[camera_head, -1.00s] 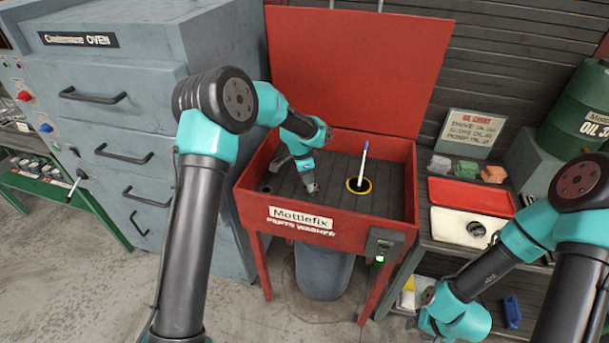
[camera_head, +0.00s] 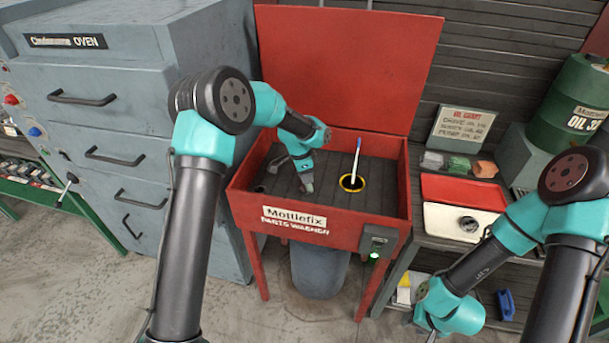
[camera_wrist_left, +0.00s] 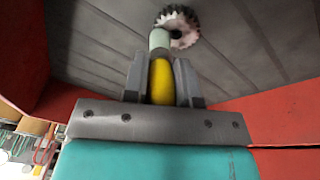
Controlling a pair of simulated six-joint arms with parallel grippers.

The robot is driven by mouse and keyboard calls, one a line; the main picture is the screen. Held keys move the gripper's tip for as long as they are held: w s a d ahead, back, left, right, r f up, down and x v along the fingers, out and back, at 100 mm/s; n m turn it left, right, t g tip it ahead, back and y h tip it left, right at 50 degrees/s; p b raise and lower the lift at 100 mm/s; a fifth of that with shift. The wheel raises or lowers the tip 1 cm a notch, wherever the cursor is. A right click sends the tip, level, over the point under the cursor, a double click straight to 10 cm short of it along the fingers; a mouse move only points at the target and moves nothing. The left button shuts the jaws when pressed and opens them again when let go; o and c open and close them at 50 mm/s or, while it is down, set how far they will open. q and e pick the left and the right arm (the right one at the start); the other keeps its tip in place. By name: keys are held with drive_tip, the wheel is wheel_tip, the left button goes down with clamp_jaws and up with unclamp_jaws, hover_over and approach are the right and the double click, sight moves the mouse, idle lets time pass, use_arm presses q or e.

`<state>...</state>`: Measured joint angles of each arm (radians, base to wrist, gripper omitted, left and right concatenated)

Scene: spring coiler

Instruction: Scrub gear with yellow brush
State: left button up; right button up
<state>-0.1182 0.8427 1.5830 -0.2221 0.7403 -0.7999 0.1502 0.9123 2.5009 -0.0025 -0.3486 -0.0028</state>
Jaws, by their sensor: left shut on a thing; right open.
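My left gripper (camera_head: 307,182) is inside the red parts washer (camera_head: 250,213), low over its grey slatted floor. In the left wrist view the gripper (camera_wrist_left: 161,80) is shut on the yellow brush (camera_wrist_left: 161,82), whose yellow handle stands between the fingers. A pale section of the brush extends beyond the fingertips. A dark toothed gear (camera_wrist_left: 185,22) with whitish patches is at its far end; I cannot tell whether they touch. The gear is too small to make out in the head view.
The washer's lid (camera_head: 345,65) is up. An oven (camera_head: 90,100) stands left; a shelf with a red-and-white box (camera_head: 462,222) stands right.

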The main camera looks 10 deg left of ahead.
use_arm(q)
drive_tip(key=shift+a+f, duration=0.1)
drive_tip(key=shift+f, duration=0.05)
drive_tip(key=shift+a, duration=0.7)
drive_tip(key=shift+a+r, duration=0.2)
drive_tip(key=shift+a, duration=0.6)
drive_tip(key=shift+d, duration=0.1)
drive_tip(key=shift+d+f, duration=0.1)
drive_tip(key=shift+d, duration=0.6)
drive_tip(key=shift+d, duration=0.15)
drive_tip(key=shift+d+f, duration=0.1)
drive_tip(key=shift+d, duration=0.55)
